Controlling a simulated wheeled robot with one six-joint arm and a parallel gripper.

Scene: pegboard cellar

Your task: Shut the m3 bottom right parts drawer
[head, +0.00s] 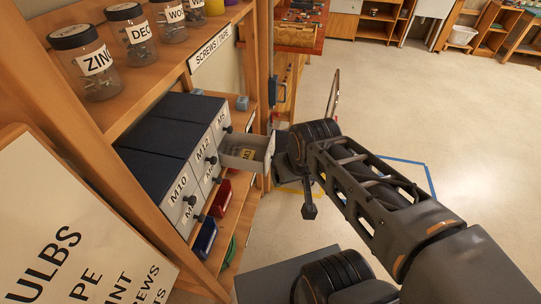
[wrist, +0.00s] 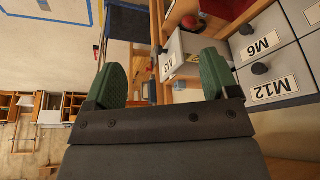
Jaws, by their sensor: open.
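The M3 parts drawer (head: 246,150) is pulled out at the right end of the bottom row of the drawer cabinet (head: 158,140). Its grey tray and something yellowish inside show in the head view. In the wrist view its labelled front (wrist: 178,52) lies beyond the fingers, tilted in the picture. My gripper (head: 284,146) is just outside the drawer's front end in the head view. In the wrist view the green fingers of my gripper (wrist: 165,82) are spread with nothing held between them. Whether they touch the drawer is unclear.
The M6 drawer (wrist: 265,48) and M12 drawer (wrist: 272,88) look closed, with dark knobs. Red (head: 221,197) and blue (head: 205,238) bins sit on the shelf below. Labelled jars (head: 90,65) stand above. A wooden upright (head: 264,90) is close by; open floor lies right.

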